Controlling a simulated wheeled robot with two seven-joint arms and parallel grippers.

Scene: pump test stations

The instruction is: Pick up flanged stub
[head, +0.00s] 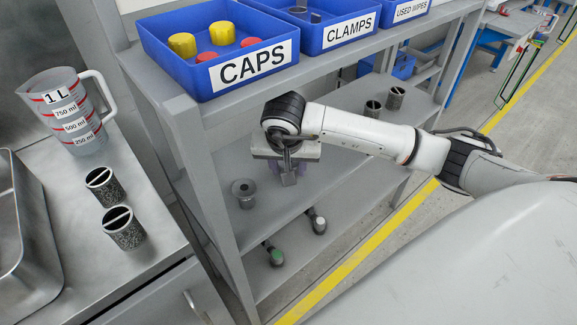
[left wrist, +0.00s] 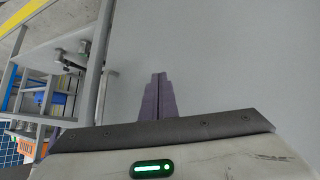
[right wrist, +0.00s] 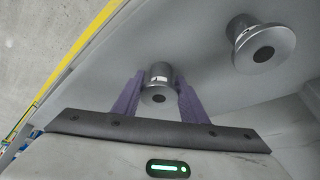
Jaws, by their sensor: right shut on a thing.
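My right gripper (head: 283,168) reaches over the middle shelf of the grey rack. In the right wrist view its purple fingers (right wrist: 158,90) are shut on a grey metal stub (right wrist: 159,74), one finger on each side. Its dark round opening faces the camera; I cannot tell how wide its far end is. A second metal stub, with a wide flange (right wrist: 262,50), stands beside it, apart from the fingers. This flanged stub (head: 243,190) also stands on the shelf left of the gripper in the head view. In the left wrist view my left gripper (left wrist: 158,80) has its fingers together, empty.
Blue bins marked CAPS (head: 240,75), CLAMPS (head: 335,40) and USED WIPES line the top shelf, above my right arm. Two mesh cylinders (head: 395,97) stand farther along the middle shelf. A measuring jug (head: 75,115) and more mesh cylinders (head: 122,230) stand on the left counter.

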